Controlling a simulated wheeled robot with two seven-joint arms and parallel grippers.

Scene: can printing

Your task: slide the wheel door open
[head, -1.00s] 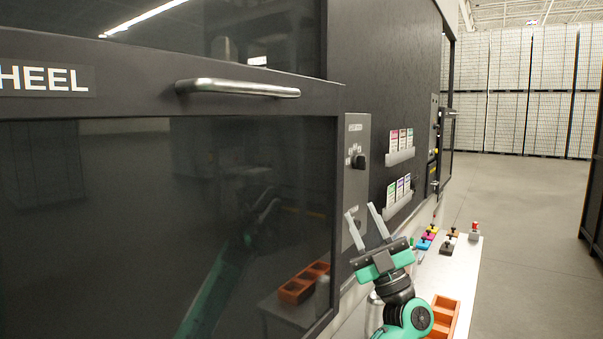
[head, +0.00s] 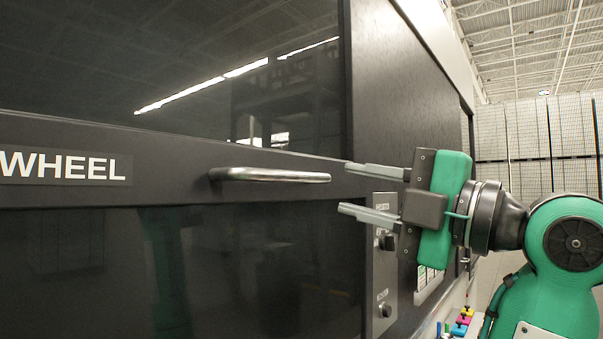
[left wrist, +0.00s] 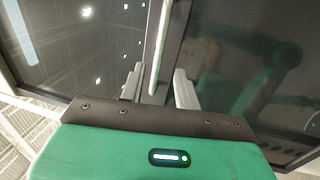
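The wheel door (head: 190,270) is a dark glossy panel with a black frame and a "WHEEL" label (head: 62,167). Its horizontal metal handle (head: 270,175) is on the upper frame rail. My left gripper (head: 345,187) is open and empty, just right of the handle's right end. Its two grey fingers point left, one above and one below about handle height. In the left wrist view, the handle (left wrist: 159,48) runs ahead, lined up between the open fingers (left wrist: 158,82). Contact with the handle is not visible. My right gripper is not in view.
A control panel with knobs (head: 384,270) is on the machine front right of the door, partly behind the gripper. Coloured items (head: 461,323) lie low at the right. Tall pale stacks (head: 535,140) stand far behind at the right.

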